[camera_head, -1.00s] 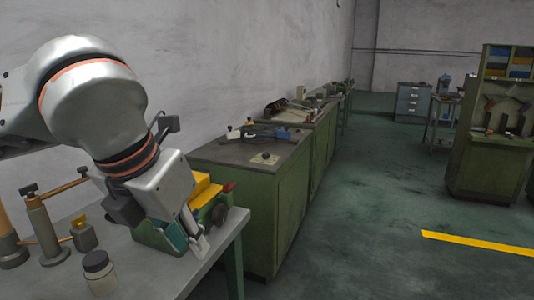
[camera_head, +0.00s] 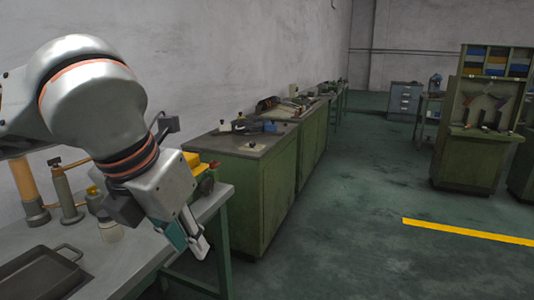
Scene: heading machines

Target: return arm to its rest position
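My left arm comes in from the left, grey-white with orange rings, and bends down at the wrist. Its gripper (camera_head: 190,243) points downward near the front right edge of the grey-topped bench (camera_head: 140,262). A teal part and a pale finger show close together at its tip. The view does not show clearly whether the fingers are apart, and no held object can be made out. My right gripper is not in view.
On the bench are a dark tray (camera_head: 38,275), a small jar (camera_head: 109,227), brown-and-metal fixtures (camera_head: 66,196) and a partly hidden yellow-and-green item (camera_head: 199,166). Green cabinets (camera_head: 250,195) line the wall. Open floor (camera_head: 350,220) lies right, with a tool rack (camera_head: 480,120) behind.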

